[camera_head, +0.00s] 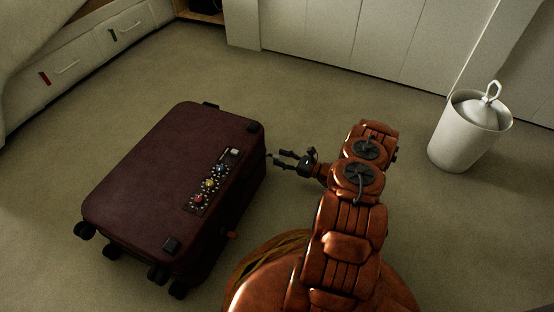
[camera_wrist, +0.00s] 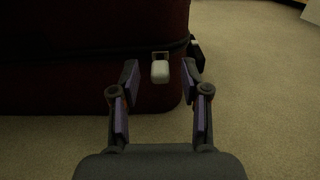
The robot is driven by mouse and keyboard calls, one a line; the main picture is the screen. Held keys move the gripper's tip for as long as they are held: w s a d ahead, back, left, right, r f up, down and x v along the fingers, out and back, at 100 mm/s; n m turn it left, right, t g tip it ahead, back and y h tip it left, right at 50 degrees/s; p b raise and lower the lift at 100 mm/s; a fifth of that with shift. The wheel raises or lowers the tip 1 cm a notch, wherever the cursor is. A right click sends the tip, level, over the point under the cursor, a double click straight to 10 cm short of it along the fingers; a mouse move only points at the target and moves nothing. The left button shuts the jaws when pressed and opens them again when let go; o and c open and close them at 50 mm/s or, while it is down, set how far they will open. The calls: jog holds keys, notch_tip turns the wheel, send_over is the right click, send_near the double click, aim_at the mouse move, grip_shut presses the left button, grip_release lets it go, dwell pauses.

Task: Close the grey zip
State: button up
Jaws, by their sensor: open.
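A dark maroon suitcase (camera_head: 160,160) lies flat on the floor at the left of the head view, its wheels toward the lower left. Its side also fills the upper left of the wrist view (camera_wrist: 70,70). A pale grey zip pull (camera_wrist: 160,70) hangs from the dark zip line on that side. My gripper (camera_head: 275,158) is beside the suitcase's right side, near its far corner. In the wrist view the open gripper (camera_wrist: 160,80) has one finger on each side of the grey pull, with gaps visible. The grey pull is hard to make out in the head view.
A small red piece (camera_head: 232,235) sticks out lower on the same suitcase side. A strip of coloured round shapes (camera_head: 208,184) is on top. A white bin (camera_head: 465,135) stands at the right. White cabinets (camera_head: 350,40) line the back. The carpet between is clear.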

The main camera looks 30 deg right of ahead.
aim_at(273, 156)
jog(key=shift+x, duration=1.05)
grip_shut()
